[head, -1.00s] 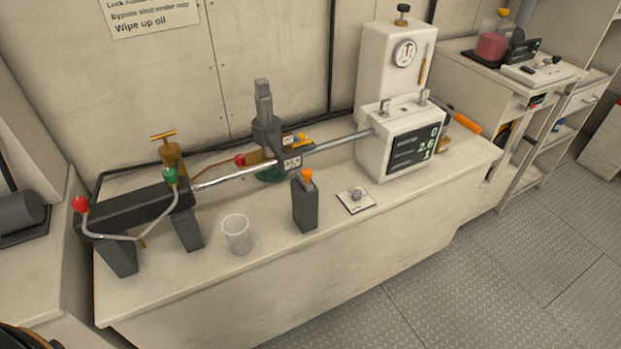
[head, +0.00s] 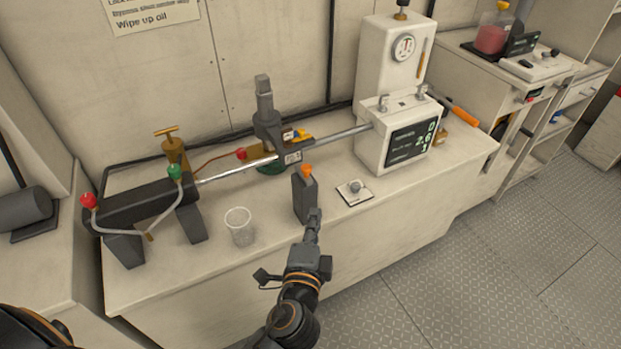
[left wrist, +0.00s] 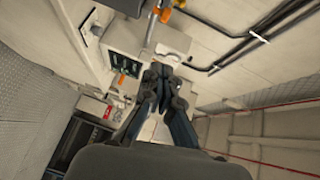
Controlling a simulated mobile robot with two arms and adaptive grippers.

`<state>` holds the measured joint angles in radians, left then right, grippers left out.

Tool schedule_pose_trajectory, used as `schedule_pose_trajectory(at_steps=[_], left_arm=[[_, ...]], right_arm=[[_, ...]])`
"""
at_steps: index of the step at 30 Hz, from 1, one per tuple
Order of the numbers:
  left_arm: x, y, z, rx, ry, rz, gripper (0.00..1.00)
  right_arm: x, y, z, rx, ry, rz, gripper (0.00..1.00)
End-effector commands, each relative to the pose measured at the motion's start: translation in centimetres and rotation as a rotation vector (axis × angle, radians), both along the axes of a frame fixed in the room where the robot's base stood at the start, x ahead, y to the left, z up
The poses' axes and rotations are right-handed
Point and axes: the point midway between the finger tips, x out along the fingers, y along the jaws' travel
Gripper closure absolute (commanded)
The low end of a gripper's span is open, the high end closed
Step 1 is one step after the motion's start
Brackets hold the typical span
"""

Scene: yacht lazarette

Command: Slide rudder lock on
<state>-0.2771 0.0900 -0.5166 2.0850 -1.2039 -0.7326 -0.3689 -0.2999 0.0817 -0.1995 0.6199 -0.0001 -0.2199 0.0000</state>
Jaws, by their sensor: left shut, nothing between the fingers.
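A dark grey upright block with an orange cap (head: 304,194) stands near the front of the white bench. To its right a small white plate with a round grey knob (head: 354,191) lies on the bench. No readable label shows which of these is the rudder lock. My left gripper (head: 313,216) is shut and empty, in front of the lower part of the block in the head view. Whether it touches the block cannot be told. Its closed fingers also show in the left wrist view (left wrist: 164,76). My right gripper is out of view.
A clear cup (head: 239,227) stands left of the block. Behind are a steel rod (head: 342,138), a dark cylinder body with red and green caps (head: 135,207) and a white box with a display (head: 400,137). The bench front edge is clear on the right.

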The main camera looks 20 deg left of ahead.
Motion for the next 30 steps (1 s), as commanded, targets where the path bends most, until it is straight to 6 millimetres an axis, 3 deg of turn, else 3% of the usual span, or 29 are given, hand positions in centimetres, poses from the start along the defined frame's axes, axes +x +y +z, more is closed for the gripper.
schedule_pose_trajectory(at_steps=[8, 23, 30], left_arm=[[0.8, 0.1, 0.0, 0.001, 0.0, 0.0, 1.0], [10.3, 1.6, -0.9, 0.002, 0.0, 0.001, 1.0], [11.9, 4.2, -1.5, 0.001, 0.002, -0.001, 1.0]], right_arm=[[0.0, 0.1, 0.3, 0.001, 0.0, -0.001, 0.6], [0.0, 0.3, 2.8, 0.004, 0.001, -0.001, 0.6], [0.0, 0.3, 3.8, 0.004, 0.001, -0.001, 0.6]])
